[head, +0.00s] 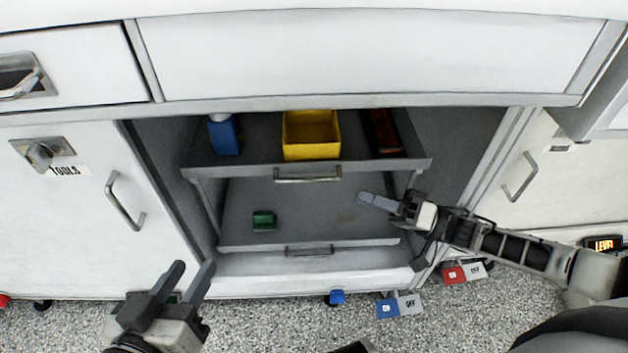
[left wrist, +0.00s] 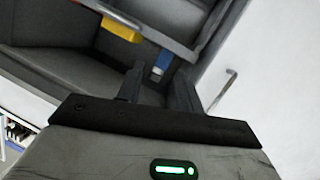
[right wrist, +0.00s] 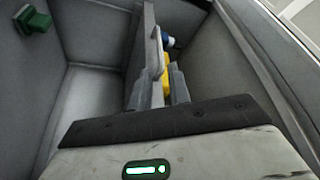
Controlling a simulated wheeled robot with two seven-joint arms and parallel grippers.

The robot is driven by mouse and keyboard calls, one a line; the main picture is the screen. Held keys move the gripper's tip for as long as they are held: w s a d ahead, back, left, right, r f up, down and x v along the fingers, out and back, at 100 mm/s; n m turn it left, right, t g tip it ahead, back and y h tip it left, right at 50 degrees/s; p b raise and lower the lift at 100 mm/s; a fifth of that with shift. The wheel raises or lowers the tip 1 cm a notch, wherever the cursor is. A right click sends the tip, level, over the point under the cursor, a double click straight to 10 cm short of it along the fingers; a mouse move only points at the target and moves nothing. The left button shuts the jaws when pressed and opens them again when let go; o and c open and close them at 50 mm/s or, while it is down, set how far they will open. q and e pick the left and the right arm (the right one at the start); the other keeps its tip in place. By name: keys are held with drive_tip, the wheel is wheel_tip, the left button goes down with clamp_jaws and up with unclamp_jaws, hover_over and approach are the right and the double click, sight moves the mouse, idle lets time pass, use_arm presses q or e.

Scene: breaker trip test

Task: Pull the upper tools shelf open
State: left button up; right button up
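The upper shelf (head: 250,170) is a dark grey tray in the open middle bay, with a silver bar handle (head: 308,175) at the centre of its front lip. It holds a blue bottle (head: 225,136), a yellow bin (head: 311,136) and a dark red item (head: 383,132). My right gripper (head: 376,202) is to the right of the handle and a little below it, apart from it and pointing left. Its fingers look parted in the right wrist view (right wrist: 164,88). My left gripper (head: 184,278) is open and empty at the lower left, before the cabinet.
A lower shelf (head: 235,242) with its own handle (head: 309,251) holds a green block (head: 263,220). The left door (head: 75,215) is labelled TOOLS and has a knob (head: 42,153). Blue (head: 388,308) and red (head: 454,275) tags lie near the floor at the bay's front.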

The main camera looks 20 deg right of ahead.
sight(314, 180)
drive_tip(key=b+x, duration=0.1)
drive_tip(key=x, duration=1)
drive_tip(key=shift+w+a, duration=0.1)
drive_tip(key=shift+a, duration=0.1)
clamp_jaws()
